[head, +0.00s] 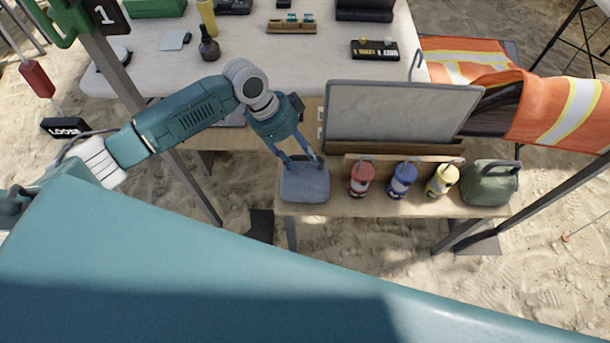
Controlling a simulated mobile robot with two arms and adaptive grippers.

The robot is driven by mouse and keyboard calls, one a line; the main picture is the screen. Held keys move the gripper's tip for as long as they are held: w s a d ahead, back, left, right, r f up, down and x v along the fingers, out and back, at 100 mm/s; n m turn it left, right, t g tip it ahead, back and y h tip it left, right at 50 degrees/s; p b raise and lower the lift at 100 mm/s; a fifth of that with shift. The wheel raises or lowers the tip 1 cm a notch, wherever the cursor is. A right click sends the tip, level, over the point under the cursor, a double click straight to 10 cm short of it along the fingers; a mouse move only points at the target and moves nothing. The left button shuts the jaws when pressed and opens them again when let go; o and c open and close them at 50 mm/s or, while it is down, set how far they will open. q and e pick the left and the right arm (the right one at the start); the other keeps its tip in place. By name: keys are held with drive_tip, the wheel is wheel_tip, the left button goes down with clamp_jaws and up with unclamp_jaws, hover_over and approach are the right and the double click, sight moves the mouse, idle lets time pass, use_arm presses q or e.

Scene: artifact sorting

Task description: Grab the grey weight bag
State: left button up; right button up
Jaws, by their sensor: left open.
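The grey weight bag (305,188), bluish grey in this light, stands at the left end of the wooden bench (392,206). My left gripper (301,165) reaches down over it from above and is open. Its two fingers are spread at the top of the bag. I cannot tell whether they touch it, and the bag's handle is not clear behind them. My right gripper is not in view.
Red (361,180), blue (402,180) and yellow (441,181) lanterns and a green bag (487,185) stand to the right on the bench. A framed board (395,115) rises behind. The white table (290,62) holds several items. A post (125,85) stands at left.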

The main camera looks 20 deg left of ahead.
sight(304, 159)
use_arm(q)
drive_tip(key=x, duration=0.3)
drive_tip(key=shift+f, duration=0.1)
drive_tip(key=shift+s, duration=0.1)
drive_tip(key=shift+c, duration=0.5)
clamp_jaws()
drive_tip(key=shift+w+d+r, duration=0.1)
drive_tip(key=shift+w+r, duration=0.15)
